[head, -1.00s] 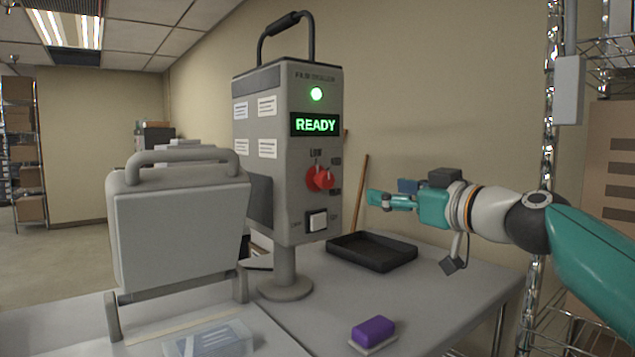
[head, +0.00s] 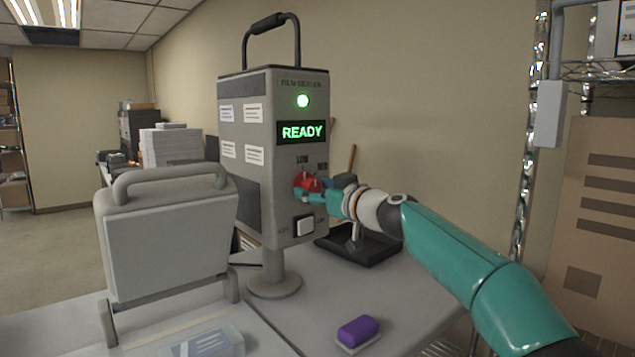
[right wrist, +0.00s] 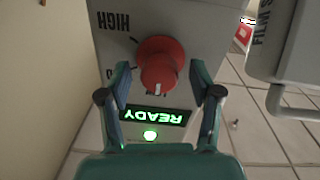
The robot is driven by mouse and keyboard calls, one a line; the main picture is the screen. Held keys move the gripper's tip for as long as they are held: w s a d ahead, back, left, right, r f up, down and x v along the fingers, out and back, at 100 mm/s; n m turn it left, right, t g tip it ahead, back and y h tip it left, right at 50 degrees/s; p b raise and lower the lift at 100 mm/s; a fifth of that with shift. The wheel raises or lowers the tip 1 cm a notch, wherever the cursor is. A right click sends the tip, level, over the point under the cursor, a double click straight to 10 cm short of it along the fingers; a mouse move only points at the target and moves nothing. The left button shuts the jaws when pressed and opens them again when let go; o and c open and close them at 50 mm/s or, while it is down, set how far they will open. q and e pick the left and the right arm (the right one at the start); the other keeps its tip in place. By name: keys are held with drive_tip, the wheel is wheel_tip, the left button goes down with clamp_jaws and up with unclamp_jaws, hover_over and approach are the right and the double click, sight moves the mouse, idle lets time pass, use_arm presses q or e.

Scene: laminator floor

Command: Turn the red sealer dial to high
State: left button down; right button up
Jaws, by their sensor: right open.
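The red dial (head: 303,179) is on the front of the grey sealer (head: 295,95), partly covered by my right gripper (head: 310,193) in the head view. In the right wrist view, which shows the panel upside down, the red dial (right wrist: 160,48) lies between the two open fingers of my right gripper (right wrist: 160,72), with a gap on each side. Its white mark points toward a partly hidden label that looks like LOW. The HIGH label (right wrist: 114,21) is at upper left. My left gripper is not in view.
The green READY display (head: 302,132) and lamp (head: 303,101) are lit above the dial. A black tray (head: 385,249) and a purple block (head: 358,330) are on the table. A grey lidded machine (head: 170,235) stands at left.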

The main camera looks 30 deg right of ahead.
drive_tip(key=shift+w, duration=0.1)
drive_tip(key=c, duration=1.1)
drive_tip(key=shift+c, duration=0.2)
